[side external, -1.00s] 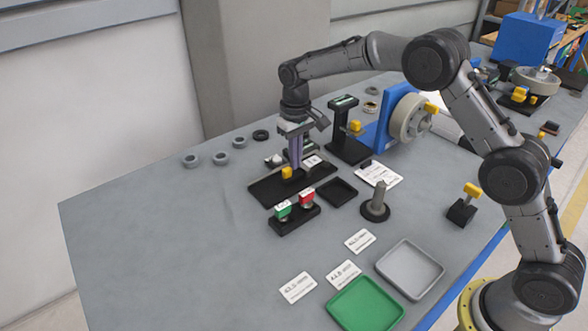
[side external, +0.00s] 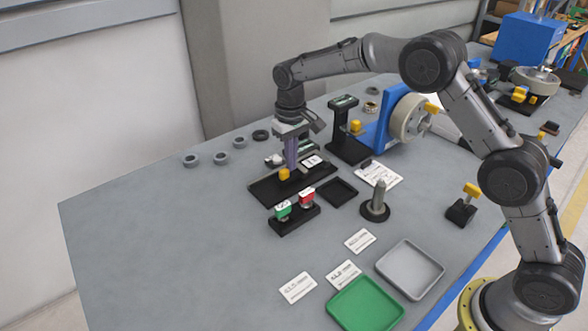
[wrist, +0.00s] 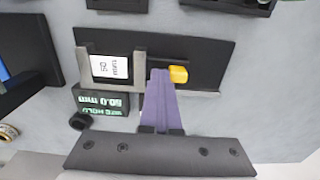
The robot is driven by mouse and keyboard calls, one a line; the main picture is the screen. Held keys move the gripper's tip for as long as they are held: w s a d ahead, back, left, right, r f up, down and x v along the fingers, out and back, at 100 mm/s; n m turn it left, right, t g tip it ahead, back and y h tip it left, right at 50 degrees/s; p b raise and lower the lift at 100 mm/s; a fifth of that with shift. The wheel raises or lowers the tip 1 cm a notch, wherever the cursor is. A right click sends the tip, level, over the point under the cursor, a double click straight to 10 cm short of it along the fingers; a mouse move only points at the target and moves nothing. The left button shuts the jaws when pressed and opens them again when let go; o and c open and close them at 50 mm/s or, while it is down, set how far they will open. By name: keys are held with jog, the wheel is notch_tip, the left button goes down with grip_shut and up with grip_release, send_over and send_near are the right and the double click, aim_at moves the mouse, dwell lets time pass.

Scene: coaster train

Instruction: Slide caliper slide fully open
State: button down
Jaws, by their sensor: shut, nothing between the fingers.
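The caliper lies on a black base plate (side external: 265,193). Its yellow knob (side external: 284,174) is at the plate's left half, and a white label block (side external: 311,161) is to its right. In the wrist view the yellow knob (wrist: 179,75) is right of the label block (wrist: 110,67), with a grey metal bar between and below them. My gripper (side external: 290,167) has its purple fingers together and empty, pointing down at the base. In the wrist view the fingertips (wrist: 159,72) are directly beside the knob, on the label's side, seemingly touching it.
A dark display (wrist: 100,102) with green, upside-down digits stands behind the base. Red and green buttons (side external: 295,210) are in front. A black stand (side external: 348,140) and blue-framed wheel (side external: 405,115) are to the right. The table's left side is mostly clear.

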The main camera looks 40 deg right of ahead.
jog(key=shift+a, duration=0.5)
jog(key=shift+d+r, duration=0.2)
jog(key=shift+r, duration=0.85)
jog(key=shift+d+r, duration=0.15)
jog(key=shift+r, duration=0.85)
